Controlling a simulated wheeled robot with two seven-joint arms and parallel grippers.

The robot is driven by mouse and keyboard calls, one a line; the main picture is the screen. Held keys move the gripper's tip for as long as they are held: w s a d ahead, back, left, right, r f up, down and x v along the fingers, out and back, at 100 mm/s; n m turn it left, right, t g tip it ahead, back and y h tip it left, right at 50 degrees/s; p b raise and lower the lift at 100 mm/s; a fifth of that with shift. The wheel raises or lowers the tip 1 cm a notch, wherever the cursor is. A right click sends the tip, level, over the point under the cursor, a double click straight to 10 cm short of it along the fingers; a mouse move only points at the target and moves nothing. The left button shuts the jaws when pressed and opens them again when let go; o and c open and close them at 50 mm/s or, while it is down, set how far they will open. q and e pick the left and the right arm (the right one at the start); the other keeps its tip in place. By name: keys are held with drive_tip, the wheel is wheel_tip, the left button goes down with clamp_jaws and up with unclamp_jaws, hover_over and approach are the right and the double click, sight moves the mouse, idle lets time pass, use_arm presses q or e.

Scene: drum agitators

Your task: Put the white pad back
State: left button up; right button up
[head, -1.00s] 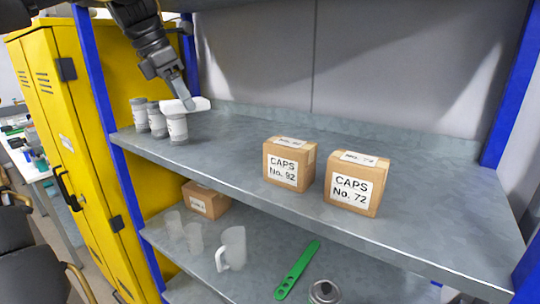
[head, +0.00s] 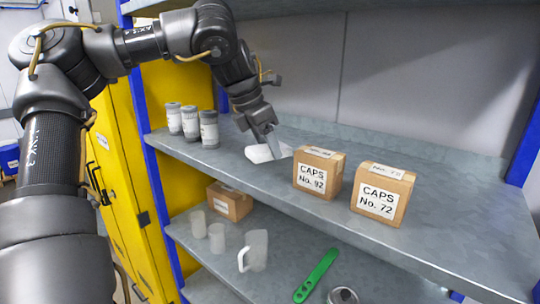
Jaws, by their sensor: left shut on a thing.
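The white pad (head: 261,154) is a flat white piece at the upper shelf, left of the CAPS No. 92 box. My left gripper (head: 271,143) reaches down to it from above and is shut on it, with the fingertips partly covering it. The pad looks close to the shelf surface (head: 232,160); I cannot tell whether it touches. My right gripper is not in view.
Several grey-lidded white jars (head: 209,129) stand at the shelf's left end. The CAPS No. 92 box (head: 318,172) and CAPS No. 72 box (head: 382,194) stand to the right. The lower shelf holds a jug (head: 255,250), cups, a small box (head: 230,202) and a green tool (head: 316,275).

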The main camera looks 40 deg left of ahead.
sight(272, 159)
use_arm(q)
drive_tip(key=shift+w+d+f, duration=0.2)
drive_tip(key=shift+w, duration=0.05)
drive_tip(key=x, duration=0.1)
drive_tip(key=p+x, duration=0.1)
drive_tip(key=x, duration=0.1)
drive_tip(key=shift+s+d, duration=0.15)
drive_tip(key=shift+s, duration=0.15)
drive_tip(key=shift+f, duration=0.4)
drive_tip(key=shift+a+f, duration=0.1)
drive_tip(key=shift+a, duration=0.15)
drive_tip(key=shift+d, duration=0.15)
drive_tip(key=o, duration=0.9)
drive_tip(key=shift+c, duration=0.2)
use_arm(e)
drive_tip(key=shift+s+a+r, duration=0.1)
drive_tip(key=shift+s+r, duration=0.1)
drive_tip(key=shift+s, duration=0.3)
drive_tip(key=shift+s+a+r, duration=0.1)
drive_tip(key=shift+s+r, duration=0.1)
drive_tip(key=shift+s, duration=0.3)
